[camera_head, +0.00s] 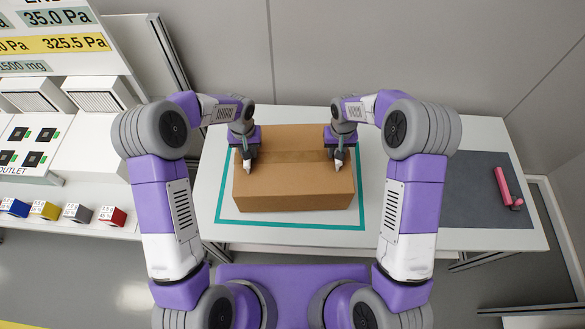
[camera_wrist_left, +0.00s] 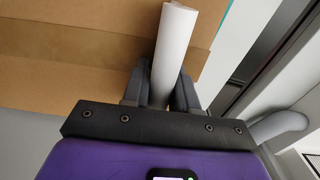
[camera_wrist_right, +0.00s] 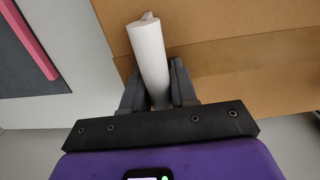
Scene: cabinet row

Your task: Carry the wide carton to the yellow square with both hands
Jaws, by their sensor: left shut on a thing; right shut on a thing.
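The wide carton (camera_head: 293,190), brown with a tape band across its top, sits on or just above the white table; I cannot tell which. It lies inside a teal square outline (camera_head: 290,224). My left gripper (camera_head: 247,160) is over the carton's left part, shut on a white round bar (camera_wrist_left: 173,45). My right gripper (camera_head: 338,160) is over its right part, shut on a second white bar (camera_wrist_right: 150,55). The bars stand out against the carton; their joins to it are hidden. No yellow square shows.
A dark grey mat (camera_head: 465,190) lies on the right part of the white table (camera_head: 385,235), with a pink object (camera_head: 503,187) at its right. At the left, a counter holds small coloured blocks (camera_head: 78,212) and vented boxes. A grey wall stands behind.

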